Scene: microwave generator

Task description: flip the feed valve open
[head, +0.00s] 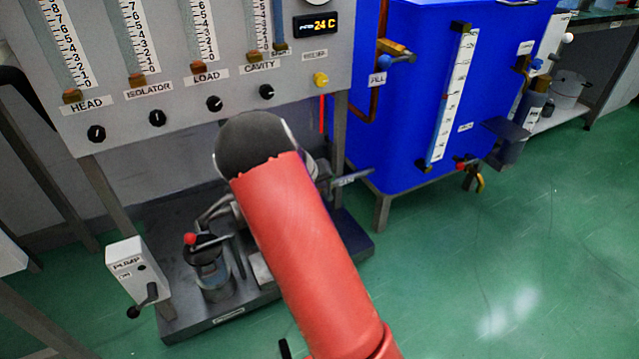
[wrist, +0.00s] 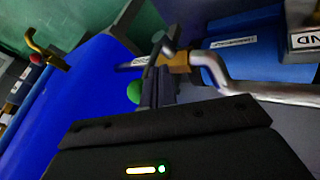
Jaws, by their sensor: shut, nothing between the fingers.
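In the wrist view a brass valve body (wrist: 178,61) sits on a bent silver pipe (wrist: 240,88), with a small grey lever (wrist: 167,45) above it. This looks like the feed valve, but I cannot read its tag. My gripper (wrist: 157,72) is shut and empty. Its fingertips are at the lever and brass body; I cannot tell whether they touch. In the head view my red arm (head: 305,255) covers the gripper and the valve. A partly hidden label (head: 350,177) sticks out right of the arm, between the panel and the blue tank.
The blue tank (head: 405,115) stands right of the grey gauge panel (head: 180,110). The pump switch box (head: 138,275) and a red-knobbed pump unit (head: 210,265) are at lower left. A drain tap (head: 470,172) juts from the tank. Green floor (head: 520,260) is clear at right.

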